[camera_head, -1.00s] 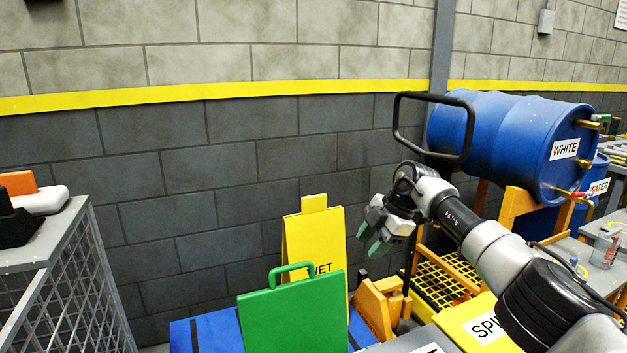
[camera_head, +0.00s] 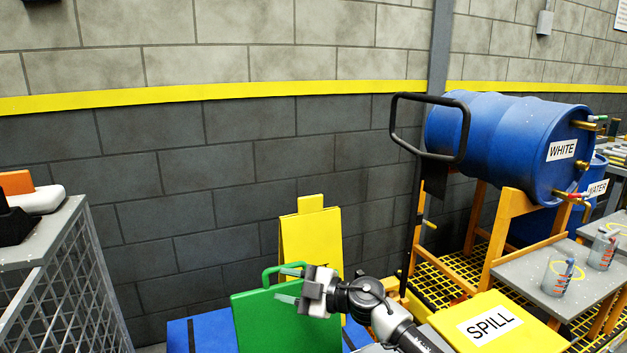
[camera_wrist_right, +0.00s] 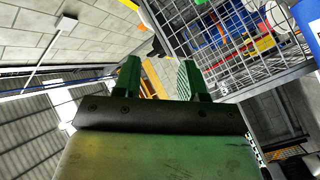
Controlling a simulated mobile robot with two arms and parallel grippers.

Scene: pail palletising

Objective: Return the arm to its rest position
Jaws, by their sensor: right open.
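My right gripper (camera_head: 288,285) is in the lower middle of the head view, with its fingers pointing left. It overlaps the green board (camera_head: 262,322) in the picture; I cannot tell how far apart they are. In the right wrist view the two green fingers of my right gripper (camera_wrist_right: 159,80) stand apart with nothing between them. My right arm reaches in from the bottom edge. My left gripper is in neither view.
A yellow sign (camera_head: 312,238) stands behind the green board. A yellow box (camera_head: 470,318) marked SPILL sits right of my arm. A blue drum (camera_head: 500,135) marked WHITE lies on an orange stand. A mesh-sided grey cabinet (camera_head: 70,290) stands left; a wire cage (camera_wrist_right: 235,60) shows in the wrist view.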

